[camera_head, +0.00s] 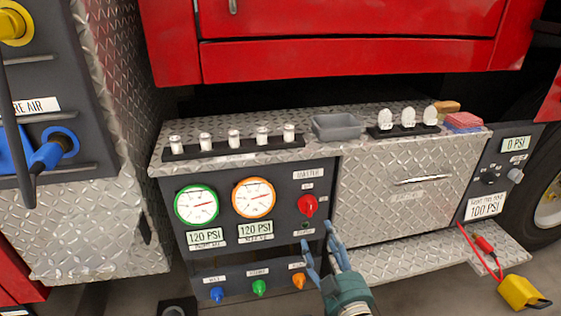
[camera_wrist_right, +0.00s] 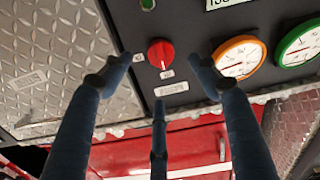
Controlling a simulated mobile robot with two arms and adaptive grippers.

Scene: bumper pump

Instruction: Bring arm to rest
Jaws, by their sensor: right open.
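My right gripper (camera_head: 322,246) is in the lower middle of the head view, in front of the dark control panel (camera_head: 222,254). Its blue fingers are spread and empty, just below the red master knob (camera_head: 307,206). In the right wrist view the open fingers (camera_wrist_right: 158,78) frame the same red knob (camera_wrist_right: 161,54). That view appears upside down. No contact with the knob is visible. My left gripper does not show.
The panel has a green-rimmed gauge (camera_head: 196,205), an orange-rimmed gauge (camera_head: 254,198) and small coloured knobs below. A diamond-plate ledge above holds a grey tray (camera_head: 336,127). A metal step (camera_head: 435,258) juts out at right, near a yellow box (camera_head: 519,292).

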